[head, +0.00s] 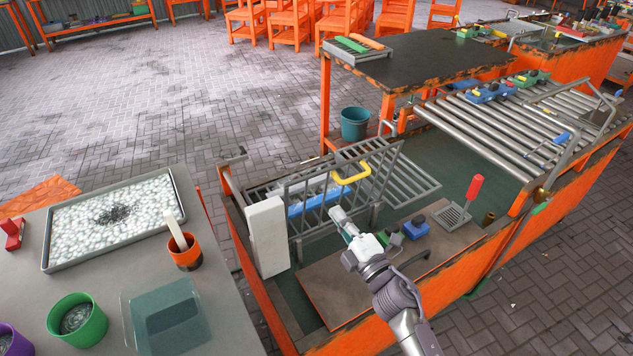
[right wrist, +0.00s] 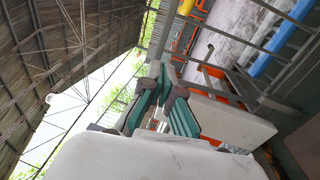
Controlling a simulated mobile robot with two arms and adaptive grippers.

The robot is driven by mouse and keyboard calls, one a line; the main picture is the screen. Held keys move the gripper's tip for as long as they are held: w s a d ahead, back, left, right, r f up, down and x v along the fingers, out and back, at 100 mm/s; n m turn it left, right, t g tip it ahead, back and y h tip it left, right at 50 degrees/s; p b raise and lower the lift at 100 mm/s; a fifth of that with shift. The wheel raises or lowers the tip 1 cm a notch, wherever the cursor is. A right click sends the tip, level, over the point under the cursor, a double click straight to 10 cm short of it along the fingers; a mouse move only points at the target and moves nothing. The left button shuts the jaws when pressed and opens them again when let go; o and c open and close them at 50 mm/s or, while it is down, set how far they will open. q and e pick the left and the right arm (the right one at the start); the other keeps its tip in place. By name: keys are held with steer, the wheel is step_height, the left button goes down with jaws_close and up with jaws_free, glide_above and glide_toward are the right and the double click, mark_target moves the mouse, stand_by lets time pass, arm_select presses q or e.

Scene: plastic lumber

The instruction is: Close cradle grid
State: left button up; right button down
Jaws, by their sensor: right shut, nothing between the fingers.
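The cradle grid (head: 325,185) is a grey metal barred frame in the middle of the head view. It stands raised and steeply tilted, with a yellow handle (head: 352,174) at its upper right. A long blue piece (head: 312,204) shows behind its bars. My right gripper (head: 338,214) is just in front of the grid's lower right part, below the handle. Its green-padded fingers (right wrist: 163,108) are shut with nothing between them. In the right wrist view grey bars (right wrist: 243,82) and the yellow handle (right wrist: 186,6) lie to the upper right. My left gripper is in neither view.
A white block (head: 267,237) stands left of the grid. A teal bucket (head: 355,123) stands behind. A tray of white pellets (head: 115,215) is on the left table.

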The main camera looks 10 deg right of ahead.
mark_target(311, 177)
steer(key=p+x, duration=0.1)
steer(key=x, duration=0.9)
steer(key=shift+w, duration=0.15)
steer(key=shift+w+r, duration=0.1)
